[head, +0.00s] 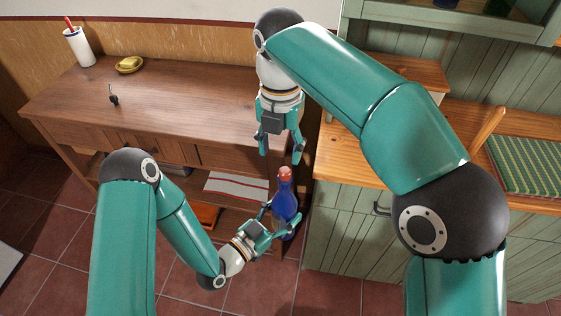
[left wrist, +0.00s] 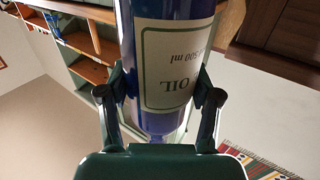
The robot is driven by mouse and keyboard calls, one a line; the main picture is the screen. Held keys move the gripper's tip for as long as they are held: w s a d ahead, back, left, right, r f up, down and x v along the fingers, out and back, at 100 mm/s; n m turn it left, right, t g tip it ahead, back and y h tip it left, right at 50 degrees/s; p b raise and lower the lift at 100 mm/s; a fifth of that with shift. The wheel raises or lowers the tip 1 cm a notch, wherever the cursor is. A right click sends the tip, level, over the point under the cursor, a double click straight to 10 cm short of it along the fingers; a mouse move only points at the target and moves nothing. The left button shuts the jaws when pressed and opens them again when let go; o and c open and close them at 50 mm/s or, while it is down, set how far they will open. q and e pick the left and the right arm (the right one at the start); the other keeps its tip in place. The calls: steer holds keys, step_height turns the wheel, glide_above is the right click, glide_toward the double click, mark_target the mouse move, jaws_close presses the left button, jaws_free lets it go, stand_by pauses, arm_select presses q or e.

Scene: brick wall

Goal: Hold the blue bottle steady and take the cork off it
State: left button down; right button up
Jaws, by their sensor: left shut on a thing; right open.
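The blue bottle (head: 286,203) is upright in the head view, with a reddish-brown cork (head: 285,173) in its neck. My left gripper (head: 279,223) is shut around the bottle's body and holds it in front of the wooden desk. In the left wrist view the bottle (left wrist: 160,112) sits between the two fingers, and its white oil label (left wrist: 172,65) appears upside down. The cork is outside that view. My right gripper (head: 281,158) is open and empty, pointing down just above the cork, apart from it as far as I can tell.
The wooden desk (head: 170,100) holds a yellow dish (head: 130,64), a white cylinder with a red stick (head: 77,46) and a small dark object (head: 113,95). A striped cloth (head: 236,186) lies on its lower shelf. A green cabinet (head: 345,215) stands close at the right.

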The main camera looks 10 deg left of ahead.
steer(key=shift+f, duration=2.35)
steer(key=shift+a, duration=0.1)
jaws_close()
steer(key=shift+a+r, duration=0.1)
steer(key=shift+r, duration=0.2)
steer(key=shift+r, duration=0.95)
